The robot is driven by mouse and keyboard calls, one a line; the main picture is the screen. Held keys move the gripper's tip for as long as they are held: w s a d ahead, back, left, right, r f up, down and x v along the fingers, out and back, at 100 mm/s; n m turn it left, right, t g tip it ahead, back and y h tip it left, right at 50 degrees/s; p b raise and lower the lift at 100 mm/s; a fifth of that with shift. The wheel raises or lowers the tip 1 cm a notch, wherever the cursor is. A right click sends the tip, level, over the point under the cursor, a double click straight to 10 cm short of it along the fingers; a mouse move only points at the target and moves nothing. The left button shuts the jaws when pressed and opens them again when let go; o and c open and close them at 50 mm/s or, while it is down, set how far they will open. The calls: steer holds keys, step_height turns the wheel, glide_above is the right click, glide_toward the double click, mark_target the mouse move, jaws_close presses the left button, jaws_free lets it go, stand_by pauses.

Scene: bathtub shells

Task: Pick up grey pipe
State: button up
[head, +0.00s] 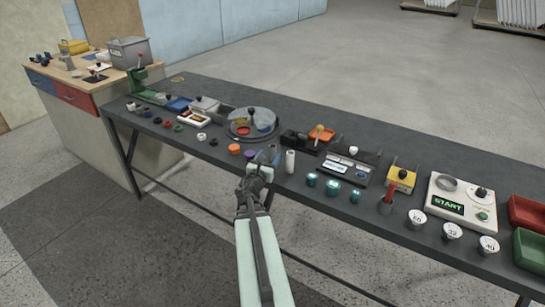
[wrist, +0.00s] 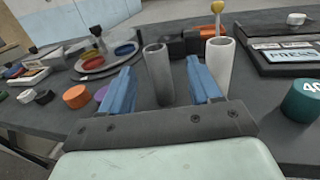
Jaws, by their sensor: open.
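The grey pipe (wrist: 158,76) is a hollow tube standing upright on the dark table, seen in the wrist view between and beyond my two blue fingers. My gripper (wrist: 160,88) is open, with one finger on each side of the pipe's outline. No contact shows, and the remaining distance is hard to judge. In the head view my gripper (head: 263,163) is at the table's front edge, and the grey pipe is hard to make out beside it.
A white pipe (wrist: 220,67) stands close right of the grey pipe, behind my right finger. An orange cylinder (wrist: 76,97) and a purple one lie left. A teal cylinder (wrist: 302,101) stands right. A round tray (head: 251,124) is behind.

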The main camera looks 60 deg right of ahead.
mark_target(274, 147)
steer(key=shift+w+d+n+t, duration=0.3)
steer(key=shift+w+d, duration=0.05)
steer(key=shift+d, duration=0.4)
steer(key=shift+x, duration=3.1)
steer(key=shift+f, duration=0.1)
steer(key=c, duration=1)
steer(key=shift+c, duration=0.2)
